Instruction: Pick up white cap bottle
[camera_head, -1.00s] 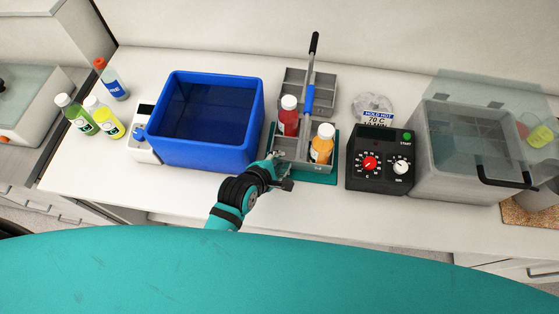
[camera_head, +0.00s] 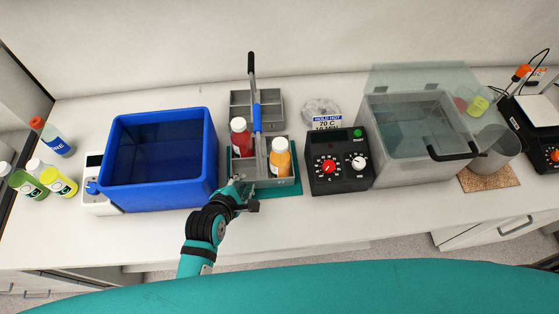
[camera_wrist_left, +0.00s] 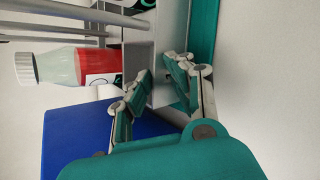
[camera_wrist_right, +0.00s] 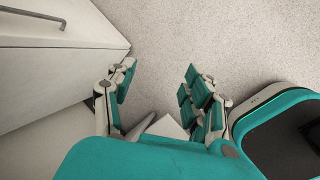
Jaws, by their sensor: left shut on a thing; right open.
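White-capped bottles show in the head view: a red one (camera_head: 241,138) and an orange one (camera_head: 279,157) stand in a grey carrier (camera_head: 284,182). A green one (camera_head: 25,183) and a yellow one (camera_head: 57,181) stand at the far left. My left gripper (camera_head: 240,194) is at the carrier's front left corner. In the left wrist view its fingers (camera_wrist_left: 161,74) are shut on the carrier's grey wall, beside the red bottle (camera_wrist_left: 88,66). My right gripper (camera_wrist_right: 160,78) is open and empty over the floor, outside the head view.
A blue tub (camera_head: 199,188) stands left of the carrier. A black control box (camera_head: 340,175) and a clear-lidded bath (camera_head: 400,170) stand to its right. A red-capped bottle (camera_head: 55,139) is at the back left. A drawer front (camera_wrist_right: 70,55) is near my right gripper.

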